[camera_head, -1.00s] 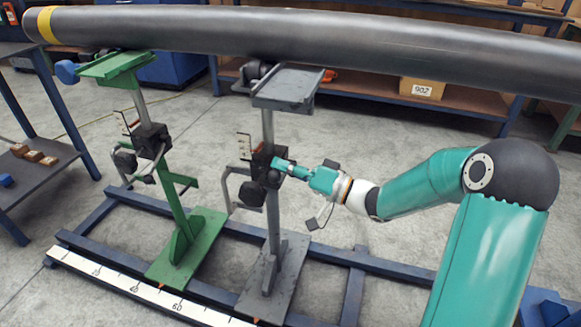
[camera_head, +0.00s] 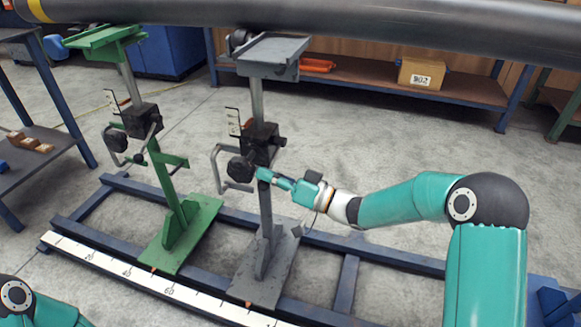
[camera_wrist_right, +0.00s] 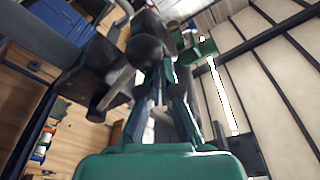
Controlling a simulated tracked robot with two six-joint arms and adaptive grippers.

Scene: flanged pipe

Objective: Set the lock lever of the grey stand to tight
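The grey stand (camera_head: 263,225) stands upright at the middle of the head view, with a grey top plate (camera_head: 272,57). Its black clamp block (camera_head: 260,142) carries a small dark lever or knob (camera_head: 282,142) on the right and a larger black knob (camera_head: 240,169) lower left. I cannot make out the lever's setting. My right gripper (camera_head: 265,175) is just below the block, in front of the post; its narrow fingers look together and empty. In the right wrist view, the fingers (camera_wrist_right: 163,75) converge beneath a dark round knob (camera_wrist_right: 149,48); contact is unclear. My left gripper is out of view.
A green stand (camera_head: 172,190) stands to the left on the same blue floor frame (camera_head: 350,285). A large dark pipe (camera_head: 400,30) crosses the top. A ruler strip (camera_head: 130,272) lies along the front.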

